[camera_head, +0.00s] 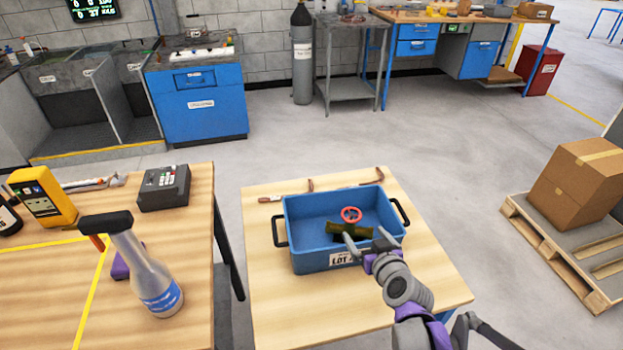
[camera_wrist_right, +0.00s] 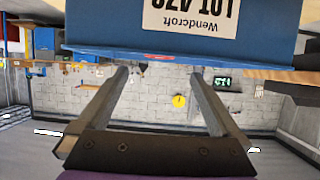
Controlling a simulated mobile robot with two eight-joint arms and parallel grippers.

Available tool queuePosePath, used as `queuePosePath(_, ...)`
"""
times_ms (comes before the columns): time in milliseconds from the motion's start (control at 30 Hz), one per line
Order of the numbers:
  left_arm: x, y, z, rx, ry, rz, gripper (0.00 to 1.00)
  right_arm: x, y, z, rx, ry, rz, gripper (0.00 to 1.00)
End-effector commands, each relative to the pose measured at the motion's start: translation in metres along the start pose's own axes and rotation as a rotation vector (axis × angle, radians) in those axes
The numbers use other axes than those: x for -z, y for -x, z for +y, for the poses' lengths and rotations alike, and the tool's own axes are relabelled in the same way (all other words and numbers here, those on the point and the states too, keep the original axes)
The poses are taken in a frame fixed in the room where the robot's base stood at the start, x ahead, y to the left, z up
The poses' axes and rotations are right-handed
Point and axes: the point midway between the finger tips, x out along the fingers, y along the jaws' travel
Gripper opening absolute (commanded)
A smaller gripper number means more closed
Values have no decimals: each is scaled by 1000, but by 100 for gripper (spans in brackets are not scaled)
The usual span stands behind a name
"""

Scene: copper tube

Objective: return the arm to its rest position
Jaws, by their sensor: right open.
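My right arm reaches in from the lower right in the head view. Its right gripper (camera_head: 366,238) is open at the near wall of the blue bin (camera_head: 305,262). In the right wrist view, the two fingers (camera_wrist_right: 160,78) stand apart with nothing between them, and the bin's labelled wall (camera_wrist_right: 100,25) fills the upper part of the picture. A brass-coloured valve (camera_head: 343,230) with a red handwheel (camera_head: 351,214) lies in the bin, partly behind the gripper in the head view. I cannot tell whether the fingers touch the bin. My left gripper is not in view.
The bin stands on a wooden table (camera_head: 285,325), with copper pieces (camera_head: 379,174) behind it. The left bench (camera_head: 190,225) holds a spray bottle (camera_head: 155,280), a yellow meter (camera_head: 42,196) and a dark box (camera_head: 164,188). A pallet with cartons (camera_head: 582,180) stands right. Floor between is clear.

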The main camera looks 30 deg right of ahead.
Motion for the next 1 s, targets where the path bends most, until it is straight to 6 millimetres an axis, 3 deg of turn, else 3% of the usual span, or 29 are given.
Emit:
queuePosePath(200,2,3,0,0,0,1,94,2,2,-7,16,2,-11,100)
queuePosePath(267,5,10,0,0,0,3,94,4,8,-22,51,8,-35,100)
queuePosePath(333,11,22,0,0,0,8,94,8,22,-51,118,20,-92,100)
queuePosePath(433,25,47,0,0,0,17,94,8,57,-105,236,55,-231,100)
queuePosePath(500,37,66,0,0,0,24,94,4,90,-138,301,93,-356,100)
queuePosePath(600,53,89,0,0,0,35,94,-2,136,-162,330,152,-515,100)
queuePosePath(767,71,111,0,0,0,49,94,-5,182,-165,293,224,-661,100)
queuePosePath(1000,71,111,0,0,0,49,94,-5,182,-165,293,224,-661,100)
